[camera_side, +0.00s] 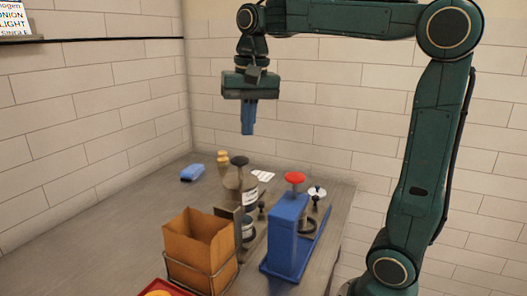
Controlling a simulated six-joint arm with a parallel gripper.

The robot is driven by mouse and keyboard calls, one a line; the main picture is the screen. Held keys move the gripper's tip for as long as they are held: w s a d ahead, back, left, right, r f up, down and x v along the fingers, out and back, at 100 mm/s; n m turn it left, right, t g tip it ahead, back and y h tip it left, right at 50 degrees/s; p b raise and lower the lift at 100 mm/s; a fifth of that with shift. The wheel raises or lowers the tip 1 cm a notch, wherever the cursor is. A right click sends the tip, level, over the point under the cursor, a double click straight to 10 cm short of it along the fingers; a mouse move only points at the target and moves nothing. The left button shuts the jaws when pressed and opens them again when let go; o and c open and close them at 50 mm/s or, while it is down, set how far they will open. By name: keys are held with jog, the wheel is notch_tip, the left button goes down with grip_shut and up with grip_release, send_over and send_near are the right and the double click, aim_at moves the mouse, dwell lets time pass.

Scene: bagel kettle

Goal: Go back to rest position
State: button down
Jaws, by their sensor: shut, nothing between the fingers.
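My gripper (248,131) has blue fingers and hangs pointing down, high above the work surface. The fingers are together and hold nothing. It is above and clear of the objects on the counter. My dark green arm reaches in from the right and runs along the top of the picture.
On the grey counter (110,230) stand a brown bag (198,241) in a wire holder, a blue block-shaped device (286,236) with a red knob (294,178), bottles and dark-knobbed items. A blue object (192,172) lies at the back left. A red tray (167,284) is at the front.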

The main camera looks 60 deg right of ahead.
jog(key=s+a+f+n+t, duration=0.4)
jog(key=s+f+n, duration=0.5)
jog(key=s, duration=0.5)
jog(key=shift+s+a+f, duration=0.35)
jog(key=shift+a+f, duration=0.25)
jog(key=shift+a, duration=0.55)
